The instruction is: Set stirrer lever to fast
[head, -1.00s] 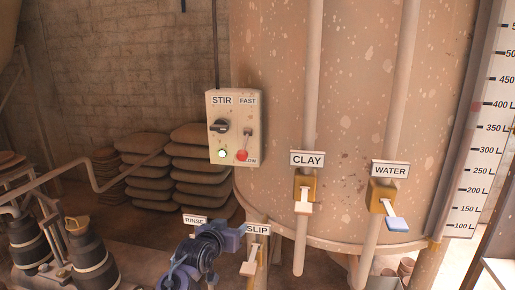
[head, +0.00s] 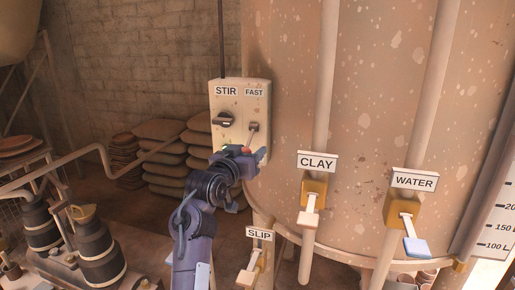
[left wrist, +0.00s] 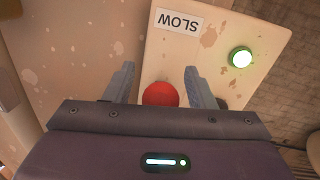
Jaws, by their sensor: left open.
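The stirrer box (head: 226,97), marked STIR, is a pale control box on the tank's left side. Its lever (head: 253,132) runs down from below the FAST label (head: 254,92); its lower end is hidden behind my gripper. In the left wrist view the lever's red knob (left wrist: 160,95) shows between the fingers, near the upside-down SLOW label (left wrist: 178,20). My left gripper (head: 247,156) is open at the lower part of the box; its fingers also show in the left wrist view (left wrist: 160,75), one each side of the knob. I cannot tell whether they touch it. My right gripper is out of view.
A dark rotary switch (head: 223,119) and a green lamp (left wrist: 240,58) share the box. The CLAY valve (head: 313,194), WATER valve (head: 402,211) and SLIP valve (head: 248,277) are to the right and below. Stacked sacks (head: 160,157) stand behind left.

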